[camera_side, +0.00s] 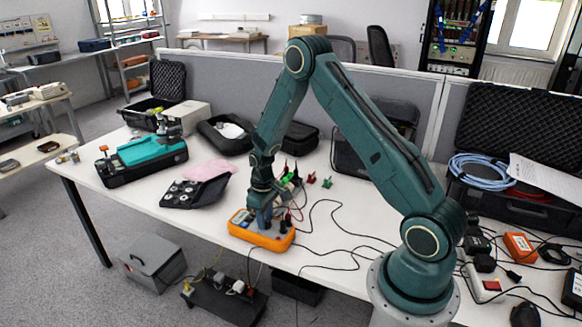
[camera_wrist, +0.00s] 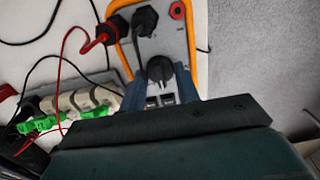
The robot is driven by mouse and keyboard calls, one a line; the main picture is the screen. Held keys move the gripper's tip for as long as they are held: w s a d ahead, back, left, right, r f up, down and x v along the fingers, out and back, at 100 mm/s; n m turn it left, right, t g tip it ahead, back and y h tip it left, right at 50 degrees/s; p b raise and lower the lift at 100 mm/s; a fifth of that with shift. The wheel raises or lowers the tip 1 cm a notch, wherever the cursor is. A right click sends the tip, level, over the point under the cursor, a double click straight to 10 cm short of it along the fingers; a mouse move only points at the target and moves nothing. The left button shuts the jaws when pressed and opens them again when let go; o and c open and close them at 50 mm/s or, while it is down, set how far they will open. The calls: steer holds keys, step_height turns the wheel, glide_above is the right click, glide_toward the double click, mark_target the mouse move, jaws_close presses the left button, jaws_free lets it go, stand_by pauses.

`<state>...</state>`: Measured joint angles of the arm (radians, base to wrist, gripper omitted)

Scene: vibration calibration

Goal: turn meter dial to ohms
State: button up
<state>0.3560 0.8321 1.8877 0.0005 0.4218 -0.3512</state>
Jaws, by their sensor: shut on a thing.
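The meter (camera_side: 250,236) is a grey box with an orange rim, lying flat near the front edge of the white table. In the wrist view, part of the meter (camera_wrist: 190,40) shows at the top, with its black dial (camera_wrist: 159,68) between my blue fingers. My gripper (camera_side: 265,222) points down onto the meter; in the wrist view, my gripper (camera_wrist: 156,76) is shut on the dial. The dial is hidden behind my fingers in the side view. The dial's markings cannot be read. A red plug (camera_wrist: 106,34) and a black plug (camera_wrist: 145,20) sit in the meter.
Black and red leads run across the table around the meter. A power strip (camera_wrist: 82,100) with green clips lies left of my gripper in the wrist view. A black tray (camera_side: 193,190) and a teal device (camera_side: 150,150) stand to the left. A pink cloth (camera_side: 208,169) lies behind the tray.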

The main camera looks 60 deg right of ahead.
steer(key=shift+m, duration=0.4)
steer(key=m, duration=0.3)
steer(key=shift+m, duration=2)
steer(key=o, duration=1)
steer(key=shift+r, duration=0.15)
